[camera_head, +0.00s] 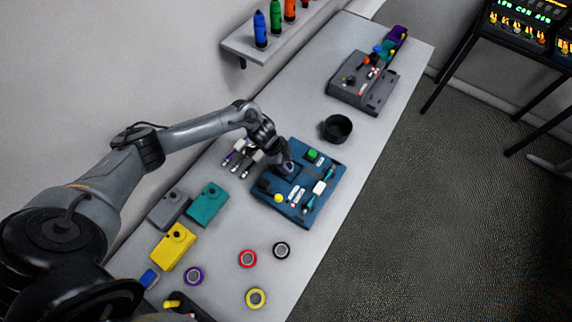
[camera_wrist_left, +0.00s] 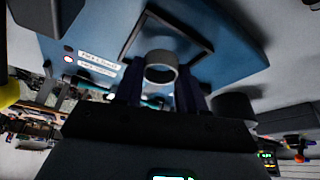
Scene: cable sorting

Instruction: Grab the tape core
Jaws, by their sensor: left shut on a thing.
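The tape core (camera_wrist_left: 161,75) is a small pale grey ring in the left wrist view. It sits between the two dark fingers of my left gripper (camera_wrist_left: 160,83), which is shut on it. Behind it is a dark square frame on the blue board (camera_head: 327,201). In the head view my left gripper (camera_head: 284,170) is low over the upper left part of this board. The tape core is hidden there by the gripper. I cannot tell whether the ring touches the board. My right gripper is not in view.
A green knob (camera_head: 312,154) and a yellow knob (camera_head: 278,198) stand on the board. A black cup (camera_head: 337,129) is behind it. Red (camera_head: 247,259), black (camera_head: 281,250), purple (camera_head: 194,276) and yellow (camera_head: 256,298) rolls lie in front. Teal (camera_head: 207,204) and yellow (camera_head: 174,246) boxes are at left.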

